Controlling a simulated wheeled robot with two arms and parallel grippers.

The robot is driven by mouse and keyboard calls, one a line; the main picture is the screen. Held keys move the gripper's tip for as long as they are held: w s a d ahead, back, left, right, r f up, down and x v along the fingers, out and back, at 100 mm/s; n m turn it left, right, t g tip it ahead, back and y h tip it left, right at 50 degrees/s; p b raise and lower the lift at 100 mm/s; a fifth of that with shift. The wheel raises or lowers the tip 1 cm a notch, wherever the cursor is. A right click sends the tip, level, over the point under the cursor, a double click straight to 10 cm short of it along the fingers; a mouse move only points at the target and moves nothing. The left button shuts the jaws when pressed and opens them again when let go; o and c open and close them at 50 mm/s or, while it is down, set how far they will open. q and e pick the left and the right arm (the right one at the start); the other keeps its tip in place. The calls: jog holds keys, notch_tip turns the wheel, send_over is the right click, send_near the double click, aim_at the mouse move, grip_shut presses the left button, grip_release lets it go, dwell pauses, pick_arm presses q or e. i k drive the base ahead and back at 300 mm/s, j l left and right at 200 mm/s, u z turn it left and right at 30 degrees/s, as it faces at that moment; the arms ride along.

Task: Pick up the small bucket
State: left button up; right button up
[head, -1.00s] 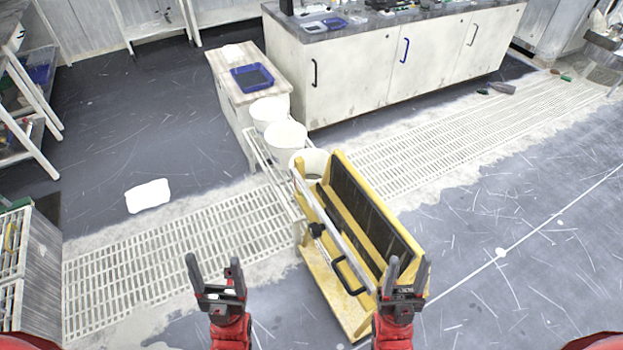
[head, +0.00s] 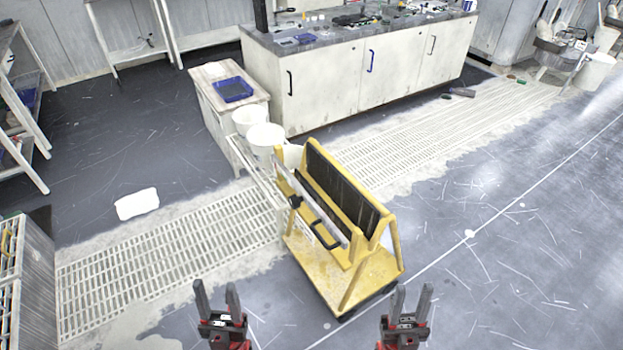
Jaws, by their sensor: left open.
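Several white buckets stand in a row beside the wooden cabinet; I cannot tell which one is the small bucket. The rear bucket (head: 249,119) is by the cabinet, the middle bucket (head: 266,138) is in front of it, and a third bucket (head: 293,156) is partly hidden behind the yellow cart. Another white bucket (head: 596,71) stands at the far right. My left gripper (head: 218,299) is open and empty at the bottom of the view. My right gripper (head: 411,302) is open and empty to its right. Both are far from the buckets.
A yellow wooden cart (head: 345,225) with black panels stands between me and the row of buckets. A low cabinet (head: 219,115) holds a blue tray (head: 233,90). A long counter (head: 335,87) is behind. A white slab (head: 137,204) lies on the floor. The floor at right is clear.

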aim_at(293, 154)
jog(key=i+j+z, duration=0.15)
jog(key=z, duration=0.3)
jog(key=i+j+z, duration=0.1)
jog(key=z, duration=0.35)
jog(key=j+z, duration=0.25)
jog(key=z, duration=0.2)
jog(key=i+j, duration=0.1)
jog(key=j, duration=0.5)
jog(key=i+j, duration=0.15)
jog(key=j, duration=0.45)
jog(key=i+j, duration=0.1)
jog(key=j, duration=0.5)
jog(key=i+j, duration=0.15)
jog(key=j, duration=0.45)
jog(key=i+j, duration=0.1)
jog(key=j, duration=0.5)
jog(key=i+j, duration=0.1)
jog(key=j, duration=0.5)
jog(key=i+j, duration=0.15)
jog(key=j, duration=0.45)
jog(key=i+j, duration=0.1)
jog(key=j, duration=0.5)
